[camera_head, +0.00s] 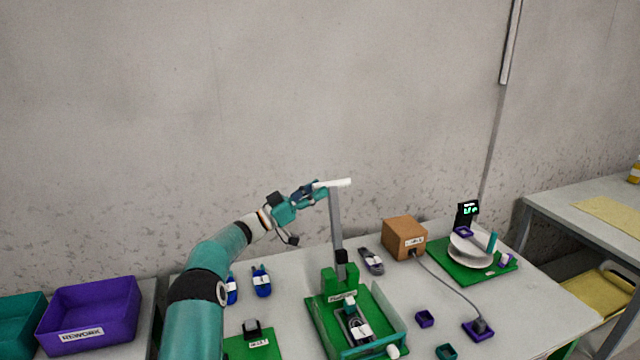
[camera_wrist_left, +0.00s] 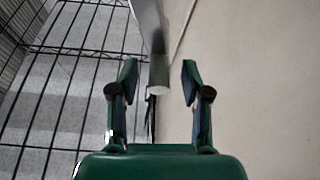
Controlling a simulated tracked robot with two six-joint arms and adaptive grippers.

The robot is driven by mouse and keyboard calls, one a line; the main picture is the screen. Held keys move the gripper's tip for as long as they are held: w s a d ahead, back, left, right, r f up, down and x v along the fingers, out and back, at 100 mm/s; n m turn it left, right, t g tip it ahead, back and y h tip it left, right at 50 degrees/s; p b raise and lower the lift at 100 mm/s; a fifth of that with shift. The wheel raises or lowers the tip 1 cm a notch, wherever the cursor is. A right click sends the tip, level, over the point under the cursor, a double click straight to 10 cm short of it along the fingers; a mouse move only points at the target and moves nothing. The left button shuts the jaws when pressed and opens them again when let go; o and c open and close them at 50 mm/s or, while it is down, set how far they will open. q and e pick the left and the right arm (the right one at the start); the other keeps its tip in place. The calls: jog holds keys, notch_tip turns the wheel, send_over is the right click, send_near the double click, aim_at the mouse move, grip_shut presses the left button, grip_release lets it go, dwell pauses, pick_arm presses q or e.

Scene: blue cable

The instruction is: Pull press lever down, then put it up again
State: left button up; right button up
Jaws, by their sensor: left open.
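The press (camera_head: 337,235) stands on a green base on the table, with a tall grey column. My left gripper (camera_head: 318,188) is at the lever's left end, up high by the column top. In the left wrist view the open left gripper (camera_wrist_left: 160,78) has its two fingers either side of the lever's rounded end (camera_wrist_left: 158,86), with gaps on both sides. Whether a finger touches the lever cannot be told. The right gripper is not in view.
A brown box (camera_head: 404,238) and a green board with a white dish (camera_head: 470,250) stand to the right of the press. Blue items (camera_head: 261,280) lie to its left. A purple rework bin (camera_head: 90,315) is at far left. The wall is behind.

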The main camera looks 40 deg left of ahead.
pick_arm(q)
jog(key=shift+x, duration=0.8)
jog(key=shift+c, duration=0.3)
grip_shut()
